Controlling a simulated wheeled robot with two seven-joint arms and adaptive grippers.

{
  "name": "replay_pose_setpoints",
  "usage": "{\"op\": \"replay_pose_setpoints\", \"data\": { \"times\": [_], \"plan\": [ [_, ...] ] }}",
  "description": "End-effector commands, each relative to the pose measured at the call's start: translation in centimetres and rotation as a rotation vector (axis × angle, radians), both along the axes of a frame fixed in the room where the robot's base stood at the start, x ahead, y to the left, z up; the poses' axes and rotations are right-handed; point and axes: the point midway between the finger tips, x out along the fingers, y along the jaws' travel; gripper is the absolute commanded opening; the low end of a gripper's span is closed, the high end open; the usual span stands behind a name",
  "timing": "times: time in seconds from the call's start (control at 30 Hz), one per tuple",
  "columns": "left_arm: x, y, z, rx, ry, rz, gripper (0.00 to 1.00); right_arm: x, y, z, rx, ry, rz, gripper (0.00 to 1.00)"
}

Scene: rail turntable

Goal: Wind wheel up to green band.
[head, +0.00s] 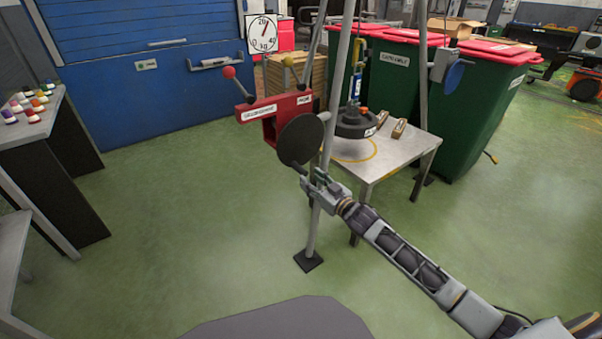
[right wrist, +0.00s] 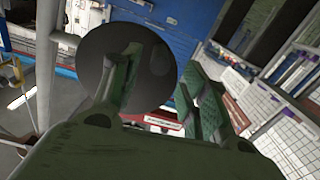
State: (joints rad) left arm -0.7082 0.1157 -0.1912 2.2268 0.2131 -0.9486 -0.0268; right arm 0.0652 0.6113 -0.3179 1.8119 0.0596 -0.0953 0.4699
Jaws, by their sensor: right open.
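A dark round wheel (head: 298,140) sits on the front of a red box (head: 268,112) fixed to a tripod leg. A short grey handle (head: 301,169) shows at its lower edge. My right gripper (head: 312,182) is open just below the wheel, close to the handle; I cannot tell whether it touches. In the right wrist view the wheel (right wrist: 107,65) shows behind and between the open fingers (right wrist: 165,88), with nothing clearly held. A white dial marked in kg (head: 262,34) hangs above; its green band cannot be made out. My left gripper is out of view.
A black weight (head: 355,125) hangs over a grey table (head: 408,150). Wooden blocks (head: 399,128) lie on it. Red and yellow knobs (head: 229,72) rise from the red box. The green floor in front is clear.

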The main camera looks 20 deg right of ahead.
Motion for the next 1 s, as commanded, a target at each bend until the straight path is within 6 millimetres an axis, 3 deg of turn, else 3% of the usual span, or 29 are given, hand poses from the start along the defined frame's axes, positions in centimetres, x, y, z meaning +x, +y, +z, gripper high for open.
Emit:
{"op": "replay_pose_setpoints", "data": {
  "times": [1.0],
  "plan": [
    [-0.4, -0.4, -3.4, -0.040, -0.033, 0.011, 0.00, 6.0, 2.2, 0.0, -0.001, 0.000, 0.000, 0.44]
  ]
}}
